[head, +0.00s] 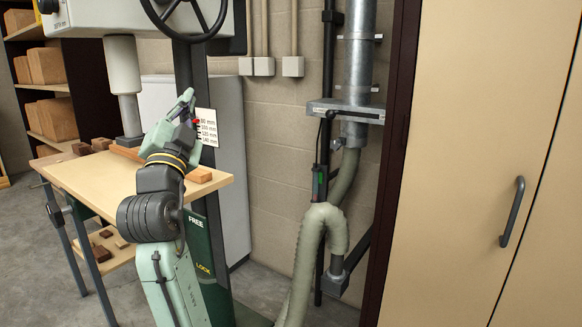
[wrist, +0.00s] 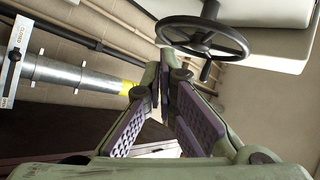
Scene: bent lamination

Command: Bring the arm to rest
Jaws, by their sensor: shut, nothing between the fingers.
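My arm (head: 155,215) rises from the bottom of the head view, in front of a press-like machine with a wooden table (head: 88,180). My gripper (head: 188,98) is at its upper end, raised above the table and beside a white card with mm marks (head: 207,128). In the wrist view my gripper (wrist: 165,78) has its green fingers with purple ridged pads meeting at the tips. Nothing is held between them.
A black handwheel (head: 185,12) is above the gripper; it also shows in the wrist view (wrist: 205,38). Wood blocks (head: 199,175) lie on the table. A metal duct (head: 358,70) and pale hose (head: 310,245) stand to the right, then a tan cabinet (head: 470,120).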

